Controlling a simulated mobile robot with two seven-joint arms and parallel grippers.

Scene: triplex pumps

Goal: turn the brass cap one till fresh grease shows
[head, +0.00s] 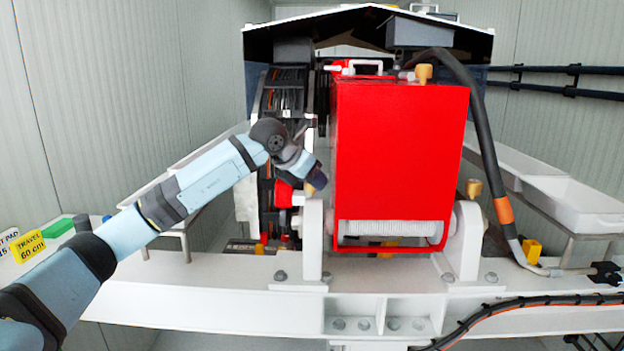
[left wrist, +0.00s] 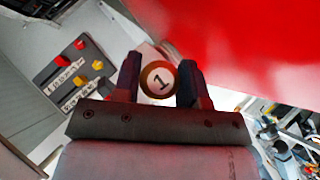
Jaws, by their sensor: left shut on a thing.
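The brass cap one (left wrist: 159,80) has a round pale face with a dark "1" and a brass-coloured rim. In the left wrist view it sits between the two dark fingers of my left gripper (head: 313,182), which is shut on it. In the head view a small brass patch (head: 309,189) shows at the fingertips, by the left side of the red housing (head: 400,150); the rest of the cap is hidden. No grease can be made out in either view. My right gripper is not in view.
Two other brass caps show, one on top of the housing (head: 424,72) and one at its right (head: 474,188). A white beam (head: 230,301) runs across the front. A dark hose (head: 484,135) hangs at the right. White trays (head: 585,209) stand far right.

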